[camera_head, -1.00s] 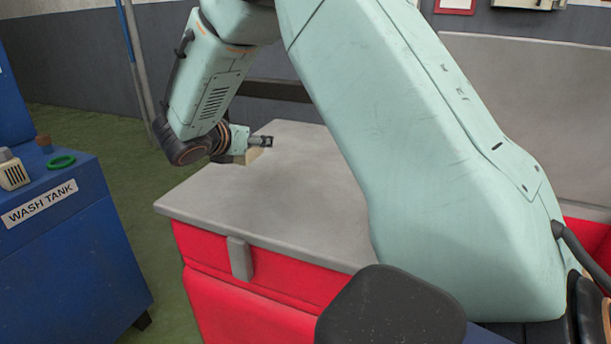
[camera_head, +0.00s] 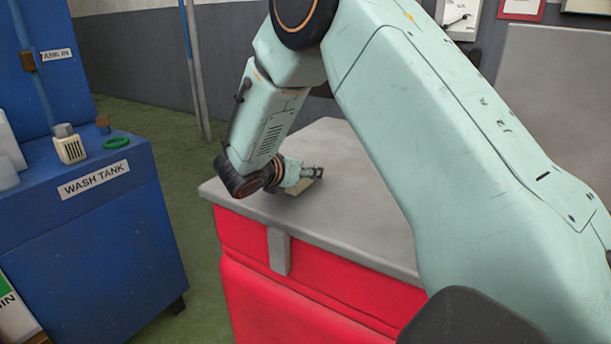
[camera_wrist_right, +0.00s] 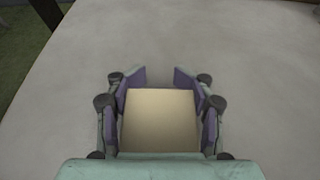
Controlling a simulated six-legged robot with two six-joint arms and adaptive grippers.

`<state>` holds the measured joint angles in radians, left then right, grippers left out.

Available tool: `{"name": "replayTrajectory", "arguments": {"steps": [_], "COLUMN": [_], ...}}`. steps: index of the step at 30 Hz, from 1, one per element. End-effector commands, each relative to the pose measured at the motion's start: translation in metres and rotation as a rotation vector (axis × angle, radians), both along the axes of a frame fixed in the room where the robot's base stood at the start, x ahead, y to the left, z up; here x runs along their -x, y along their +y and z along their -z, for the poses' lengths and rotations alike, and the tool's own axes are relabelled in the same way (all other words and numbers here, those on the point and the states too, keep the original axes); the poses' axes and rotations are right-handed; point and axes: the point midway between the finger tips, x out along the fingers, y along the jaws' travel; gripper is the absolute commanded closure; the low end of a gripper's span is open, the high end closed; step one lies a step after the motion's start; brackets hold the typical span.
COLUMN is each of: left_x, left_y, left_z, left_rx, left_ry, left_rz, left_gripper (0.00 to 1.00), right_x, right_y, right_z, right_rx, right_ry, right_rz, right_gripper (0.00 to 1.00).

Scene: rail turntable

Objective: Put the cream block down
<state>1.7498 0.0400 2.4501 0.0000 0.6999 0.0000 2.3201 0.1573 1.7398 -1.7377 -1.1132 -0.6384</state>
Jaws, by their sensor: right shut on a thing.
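The cream block (camera_head: 299,188) is at my right gripper (camera_head: 316,172), low over the near left part of the grey top (camera_head: 345,145) of the red cabinet. In the right wrist view the cream block (camera_wrist_right: 159,121) sits between the two purple-padded fingers of my right gripper (camera_wrist_right: 159,88), which is shut on it. The block's underside is hidden, so I cannot tell whether it touches the grey top. My left gripper is not in view.
The red cabinet (camera_head: 310,300) has a grey handle or bracket (camera_head: 279,251) on its front. A blue wash tank (camera_head: 110,240) stands to the left across a gap of green floor, with a small cream bottle (camera_head: 70,148) and a green ring (camera_head: 116,143) on it. The grey top around the block looks clear.

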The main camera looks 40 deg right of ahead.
Motion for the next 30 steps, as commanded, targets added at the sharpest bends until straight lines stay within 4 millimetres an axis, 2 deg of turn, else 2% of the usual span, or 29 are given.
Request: {"name": "replayTrajectory", "arguments": {"steps": [1, 13, 14, 24, 30], "left_x": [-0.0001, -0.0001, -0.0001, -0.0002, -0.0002], "left_y": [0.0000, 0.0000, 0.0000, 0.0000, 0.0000], "left_z": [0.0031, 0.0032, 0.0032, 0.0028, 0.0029], "left_rx": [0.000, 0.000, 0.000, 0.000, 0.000], "left_ry": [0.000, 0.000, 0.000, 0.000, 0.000], "left_rz": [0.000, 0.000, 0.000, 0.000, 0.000], "left_gripper": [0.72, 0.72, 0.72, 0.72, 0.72], "right_x": [-0.0004, -0.0008, -0.0008, -0.0007, -0.0006], "right_y": [-0.0005, -0.0018, -0.0018, -0.0017, -0.0016], "right_z": [0.0051, 0.0077, 0.0081, 0.0074, 0.0073], "right_rx": [0.001, 0.000, -0.001, 0.000, -0.001], "right_ry": [-0.001, -0.002, -0.002, -0.002, -0.002], "right_rz": [0.000, 0.001, 0.001, 0.001, 0.001], "right_gripper": [0.85, 0.85, 0.51, 0.23, 0.23]}}
